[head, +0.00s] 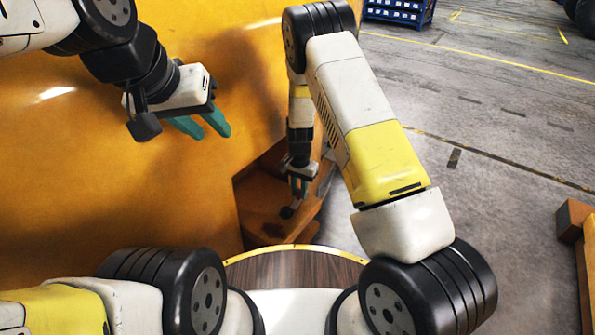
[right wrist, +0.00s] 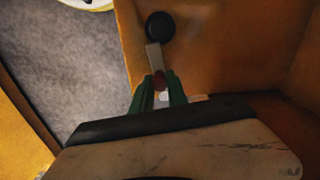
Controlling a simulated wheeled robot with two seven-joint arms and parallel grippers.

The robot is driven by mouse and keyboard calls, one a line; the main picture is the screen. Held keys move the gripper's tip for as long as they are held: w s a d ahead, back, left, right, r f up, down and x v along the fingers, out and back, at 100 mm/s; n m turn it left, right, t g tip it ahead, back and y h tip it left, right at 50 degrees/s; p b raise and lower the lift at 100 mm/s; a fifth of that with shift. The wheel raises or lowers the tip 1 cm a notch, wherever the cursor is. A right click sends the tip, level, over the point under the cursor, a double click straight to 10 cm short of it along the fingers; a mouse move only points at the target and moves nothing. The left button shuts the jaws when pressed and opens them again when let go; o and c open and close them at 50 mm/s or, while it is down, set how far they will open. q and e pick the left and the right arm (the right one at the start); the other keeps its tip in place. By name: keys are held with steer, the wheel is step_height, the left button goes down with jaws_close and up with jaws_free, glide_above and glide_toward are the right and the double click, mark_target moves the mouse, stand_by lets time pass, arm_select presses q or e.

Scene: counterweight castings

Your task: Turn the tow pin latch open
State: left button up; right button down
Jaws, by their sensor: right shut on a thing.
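The tow pin latch shows in the right wrist view as a pale flat lever (right wrist: 154,57) ending in a round black knob (right wrist: 160,26). In the head view its dark knob (head: 287,212) sits low in the recess of the orange casting. My right gripper (head: 298,190) reaches down into that recess. In the right wrist view its green fingers (right wrist: 158,86) are shut on the latch near a reddish part, with the knob beyond the fingertips. The fingers hide the lever's near end. My left gripper (head: 211,132) is open and empty, in front of the orange casting.
The large orange casting (head: 90,180) fills the left side. Its recess walls (head: 262,190) stand close around my right gripper. Grey floor (head: 490,110) lies open to the right. A blue rack (head: 398,12) stands at the back, and an orange-brown block (head: 574,220) at the right edge.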

steer(key=n, duration=0.1)
steer(key=d+n, duration=0.1)
steer(key=n, duration=0.1)
steer(key=shift+s, duration=0.15)
steer(key=n, duration=0.1)
steer(key=d+n, duration=0.1)
steer(key=n, duration=0.3)
steer(key=shift+d, duration=0.25)
steer(key=n, duration=0.2)
steer(key=d+n, duration=0.1)
steer(key=shift+w+d+n, duration=0.1)
steer(key=shift+w+n, duration=0.15)
steer(key=shift+n, duration=0.05)
steer(key=shift+w+d+n, duration=0.25)
steer(key=shift+n, duration=0.85)
steer(key=shift+w+d+n, duration=0.2)
steer(key=shift+d+n, duration=0.05)
steer(key=shift+n, duration=0.85)
steer(key=c, duration=1.3)
jaws_free()
step_height(320, 180, up, 8)
